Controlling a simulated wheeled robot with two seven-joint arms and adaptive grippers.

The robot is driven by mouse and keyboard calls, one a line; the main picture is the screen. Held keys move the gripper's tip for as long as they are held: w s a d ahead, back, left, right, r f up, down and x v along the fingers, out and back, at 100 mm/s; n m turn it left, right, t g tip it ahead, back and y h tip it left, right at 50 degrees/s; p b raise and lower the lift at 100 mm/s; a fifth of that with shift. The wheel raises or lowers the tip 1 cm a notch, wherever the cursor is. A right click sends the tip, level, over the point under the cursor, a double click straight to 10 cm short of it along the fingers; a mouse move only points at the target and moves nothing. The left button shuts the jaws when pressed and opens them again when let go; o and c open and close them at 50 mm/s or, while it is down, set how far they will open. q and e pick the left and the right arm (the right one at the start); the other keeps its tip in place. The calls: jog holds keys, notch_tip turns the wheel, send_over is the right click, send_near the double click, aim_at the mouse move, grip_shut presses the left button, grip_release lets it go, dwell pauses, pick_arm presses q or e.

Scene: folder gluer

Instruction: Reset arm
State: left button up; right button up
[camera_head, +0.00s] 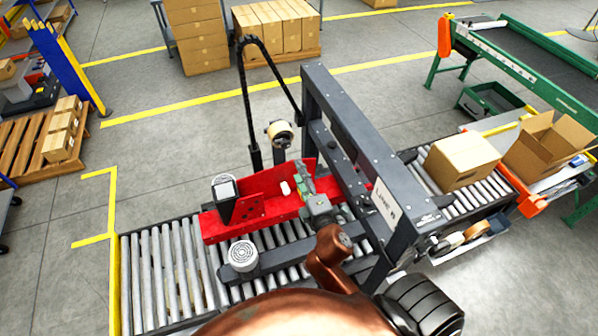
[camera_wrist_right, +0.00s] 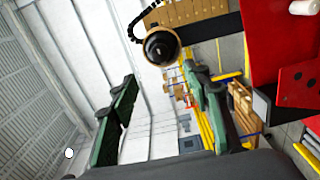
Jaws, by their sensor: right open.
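My right arm (camera_head: 331,255) reaches up from the bottom middle of the head view, beside the grey machine frame. Its green-grey right gripper (camera_head: 304,178) is over or just in front of the red machine part (camera_head: 255,208); I cannot tell whether it touches it. In the right wrist view the two green fingers of the right gripper (camera_wrist_right: 158,80) stand wide apart with nothing held between them. The red part (camera_wrist_right: 300,95) shows at the right of that view, beside the fingers. My left gripper is not in view.
A grey frame (camera_head: 350,125) spans the roller conveyor (camera_head: 165,270). A closed carton (camera_head: 461,160) sits on the rollers to its right, an open carton (camera_head: 548,143) beyond. A tape roll (camera_head: 280,134) stands behind the red part. Open floor (camera_head: 180,130) lies behind left.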

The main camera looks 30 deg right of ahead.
dwell(0.3)
jog(key=s+d+f+m+g, duration=0.3)
jog(key=s+f+m+g, duration=0.15)
jog(key=f, duration=0.35)
jog(key=s+d+f+m+g, duration=0.25)
jog(key=s+f+m, duration=0.25)
jog(key=f, duration=0.3)
jog(key=s+a+f+m+g+y, duration=0.45)
jog(key=s+f+m+g, duration=0.2)
jog(key=s+f, duration=0.65)
notch_tip(320, 180, down, 38)
jog(key=s+a+n+g+b, duration=0.2)
jog(key=s+b, duration=0.1)
jog(key=b, duration=1)
jog(key=s+f+b, duration=0.3)
jog(key=s+f, duration=0.3)
jog(key=f, duration=0.4)
jog(key=s+f+b, duration=0.4)
jog(key=s+f, duration=0.3)
jog(key=f, duration=0.3)
jog(key=s+f+b, duration=0.4)
jog(key=s+f, duration=0.3)
jog(key=f, duration=0.4)
jog(key=shift+g, duration=0.45)
